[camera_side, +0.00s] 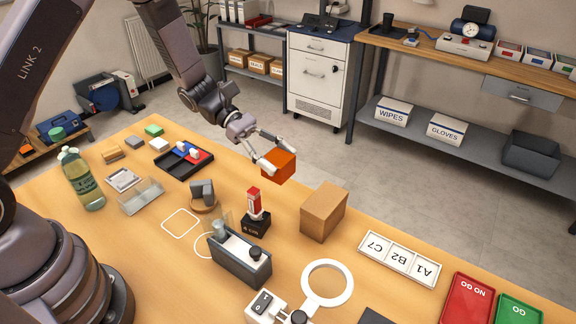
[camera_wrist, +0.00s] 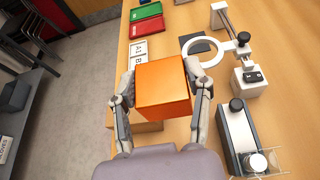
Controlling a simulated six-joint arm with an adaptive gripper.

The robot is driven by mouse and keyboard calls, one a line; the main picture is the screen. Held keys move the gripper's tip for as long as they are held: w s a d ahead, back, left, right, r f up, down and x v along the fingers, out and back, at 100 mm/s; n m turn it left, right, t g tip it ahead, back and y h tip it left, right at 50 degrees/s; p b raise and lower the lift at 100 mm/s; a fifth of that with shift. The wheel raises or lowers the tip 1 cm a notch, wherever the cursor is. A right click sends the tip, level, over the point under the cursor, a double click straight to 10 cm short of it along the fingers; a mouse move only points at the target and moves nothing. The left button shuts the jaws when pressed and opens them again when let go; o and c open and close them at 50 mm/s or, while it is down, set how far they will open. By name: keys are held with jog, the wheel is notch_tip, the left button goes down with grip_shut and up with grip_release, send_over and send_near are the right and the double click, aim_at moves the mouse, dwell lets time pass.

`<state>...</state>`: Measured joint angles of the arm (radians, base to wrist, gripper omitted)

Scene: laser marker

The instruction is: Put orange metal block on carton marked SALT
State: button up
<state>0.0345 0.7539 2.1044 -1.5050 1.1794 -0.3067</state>
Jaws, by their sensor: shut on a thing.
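The orange metal block (camera_side: 279,167) is held in the air by my gripper (camera_side: 281,160), which is shut on it with one finger on each side. In the wrist view the block (camera_wrist: 163,90) fills the space between the fingers of my gripper (camera_wrist: 162,84). A plain brown carton (camera_side: 322,212) stands upright on the bench, below and to the right of the block in the side view. No SALT marking can be read on its visible faces. In the wrist view the carton (camera_wrist: 149,127) is mostly hidden behind the block.
A ring light (camera_side: 326,284) and a grey fixture (camera_side: 240,258) stand nearby. A red-topped part (camera_side: 255,205) stands left of the carton. A white tray labelled A1, B2, C7 (camera_side: 400,258) and red (camera_side: 467,300) and green (camera_side: 517,311) trays lie right.

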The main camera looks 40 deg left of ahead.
jog(key=w+d+f, duration=0.1)
jog(key=w+f, duration=0.1)
jog(key=w, duration=0.1)
jog(key=w+d+f, duration=0.2)
jog(key=w+f, duration=0.1)
jog(key=w+d+f, duration=0.2)
jog(key=w+f, duration=0.1)
jog(key=shift+w+f, duration=0.2)
jog(key=shift+w, duration=0.2)
jog(key=shift+w+f, duration=0.2)
jog(key=shift+f, duration=1.5)
jog(key=shift+f, duration=0.1)
jog(key=o, duration=1.2)
jog(key=shift+o, duration=0.2)
